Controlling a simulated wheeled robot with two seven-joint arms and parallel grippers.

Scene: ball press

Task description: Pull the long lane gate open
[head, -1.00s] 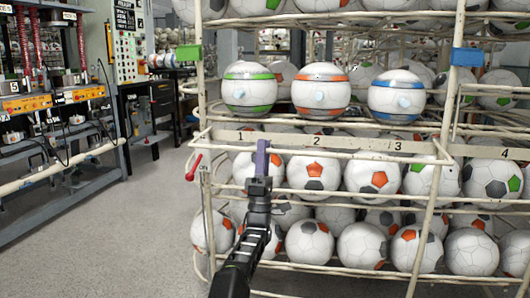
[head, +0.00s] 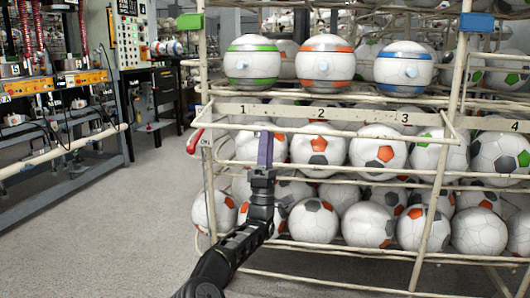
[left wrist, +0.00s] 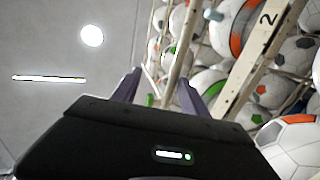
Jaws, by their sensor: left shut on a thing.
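The long lane gate (head: 350,134) is a cream tube frame across the front of the ball rack. Its front bar stands out from the numbered rail (head: 280,112), with a gap between them. My left gripper (head: 265,140) reaches up from below and is shut on the gate's bar, near its left end. In the left wrist view, the purple fingers of my left gripper (left wrist: 162,85) stand on both sides of a cream bar. The exact contact is partly hidden there. My right gripper is not in view.
Green-, orange- and blue-banded balls (head: 325,62) rest on the shelf above the rail. Several soccer balls (head: 378,146) fill the lanes behind and below the gate. A red lever (head: 195,141) is at the rack's left post. The grey floor (head: 120,225) is free at left, before a workbench.

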